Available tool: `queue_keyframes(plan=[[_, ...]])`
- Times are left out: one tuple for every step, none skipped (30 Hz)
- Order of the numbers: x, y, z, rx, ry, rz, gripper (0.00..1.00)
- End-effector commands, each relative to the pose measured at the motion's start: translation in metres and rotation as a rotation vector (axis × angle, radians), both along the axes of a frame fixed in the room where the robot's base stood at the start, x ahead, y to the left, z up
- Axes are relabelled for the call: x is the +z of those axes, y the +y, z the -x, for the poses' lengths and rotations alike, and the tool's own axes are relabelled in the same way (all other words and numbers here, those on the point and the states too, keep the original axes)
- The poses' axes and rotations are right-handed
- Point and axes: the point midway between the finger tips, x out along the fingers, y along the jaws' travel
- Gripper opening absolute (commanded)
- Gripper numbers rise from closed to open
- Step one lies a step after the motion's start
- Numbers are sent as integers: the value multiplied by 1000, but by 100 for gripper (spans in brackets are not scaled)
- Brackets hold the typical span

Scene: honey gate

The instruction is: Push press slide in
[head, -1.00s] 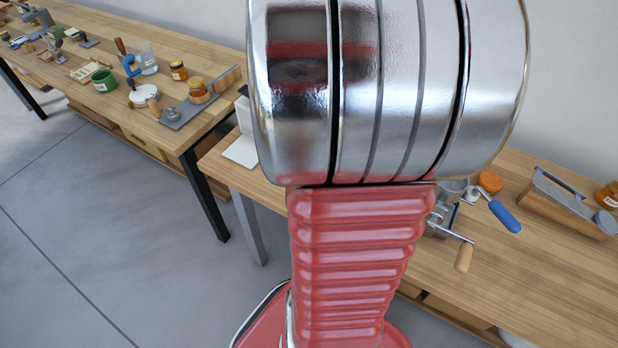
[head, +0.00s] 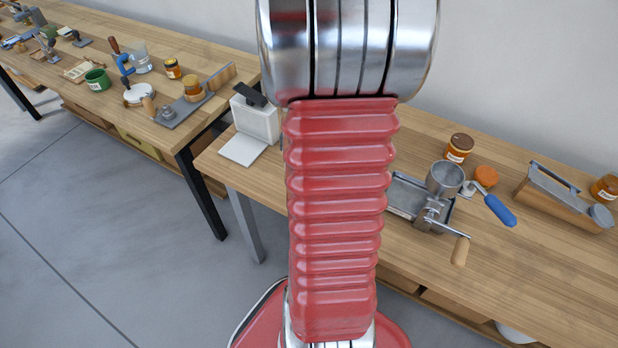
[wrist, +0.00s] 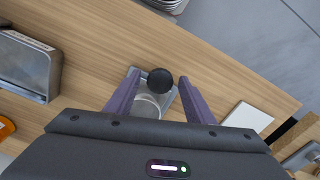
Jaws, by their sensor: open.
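In the wrist view my gripper (wrist: 158,88) is open, its two purple fingers spread either side of a small device on the wooden bench. The device has a round black knob (wrist: 160,81), a grey metal base (wrist: 133,78) and a pale round part (wrist: 147,106) partly hidden by my gripper's body. It may be the press; I cannot make out its slide or tell whether a finger touches it. In the head view my red arm hides this spot and the gripper.
A white stand (head: 242,149) is at the bench's left end. A crank device (head: 432,208) with a metal cup, an orange lid (head: 486,177), a blue-handled tool (head: 501,210), a honey jar (head: 459,147) and a wood-and-metal box (head: 562,197) stand on the right.

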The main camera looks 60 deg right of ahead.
Motion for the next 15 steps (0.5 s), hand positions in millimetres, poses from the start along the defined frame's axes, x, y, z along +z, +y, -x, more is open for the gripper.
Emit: queue_keyframes(plan=[[-6,0,0,0,1,-2,49],[-9,0,0,0,2,-1,49],[-12,0,0,0,0,-1,49],[-14,0,0,0,0,-1,49],[-16,0,0,0,0,-1,49],[-18,0,0,0,0,-1,49],[-18,0,0,0,0,-1,49],[-19,0,0,0,0,0,49],[-20,0,0,0,0,0,49],[-20,0,0,0,0,0,49],[-20,0,0,0,0,1,49],[-20,0,0,0,0,1,49],[-19,0,0,0,0,1,49],[-19,0,0,0,0,1,49],[-19,0,0,0,0,1,49]])
